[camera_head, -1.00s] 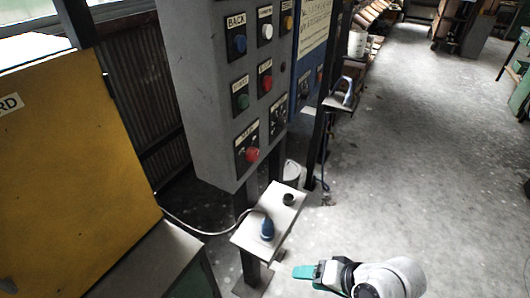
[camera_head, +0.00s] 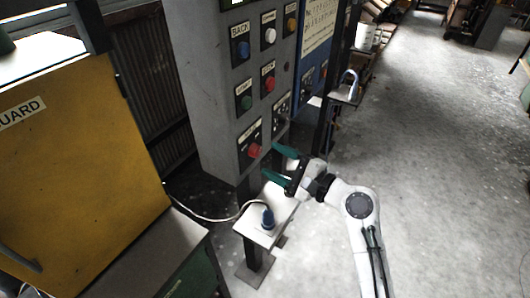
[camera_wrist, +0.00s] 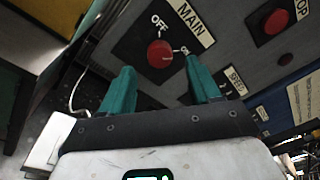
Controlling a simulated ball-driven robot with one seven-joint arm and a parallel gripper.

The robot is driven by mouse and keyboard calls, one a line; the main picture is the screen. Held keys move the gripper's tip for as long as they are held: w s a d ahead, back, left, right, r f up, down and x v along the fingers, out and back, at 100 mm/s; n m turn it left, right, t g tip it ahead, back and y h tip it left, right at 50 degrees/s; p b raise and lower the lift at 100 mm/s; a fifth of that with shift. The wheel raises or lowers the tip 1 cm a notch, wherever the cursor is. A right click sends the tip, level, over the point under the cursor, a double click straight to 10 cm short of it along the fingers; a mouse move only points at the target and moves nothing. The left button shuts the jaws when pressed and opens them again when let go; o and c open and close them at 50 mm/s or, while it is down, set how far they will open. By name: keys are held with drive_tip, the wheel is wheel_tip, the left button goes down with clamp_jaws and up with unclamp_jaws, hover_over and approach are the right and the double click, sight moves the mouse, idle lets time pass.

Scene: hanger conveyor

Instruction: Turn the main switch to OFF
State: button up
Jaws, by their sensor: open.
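The main switch is a round red knob (camera_head: 254,150) on a black plate, low on the grey control panel. The wrist view shows the red knob (camera_wrist: 160,54) close up, tilted in the picture, with the words OFF and ON beside it and a MAIN label (camera_wrist: 190,20). I cannot tell which word the knob points to. My gripper (camera_head: 277,163) has two green fingers, spread apart, in front of the panel near the knob. In the wrist view my gripper (camera_wrist: 160,78) is open and empty, with the knob ahead between the fingertips and apparently apart from them.
Other buttons, such as a green one (camera_head: 246,102) and a red STOP one (camera_wrist: 275,20), sit on the same panel. A yellow guard (camera_head: 80,150) stands left. Floor at right is clear.

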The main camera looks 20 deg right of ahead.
sight(258, 153)
drive_tip(key=shift+x, duration=1.9)
drive_tip(key=shift+c, duration=0.3)
drive_tip(key=c, duration=1)
drive_tip(key=shift+f, duration=0.1)
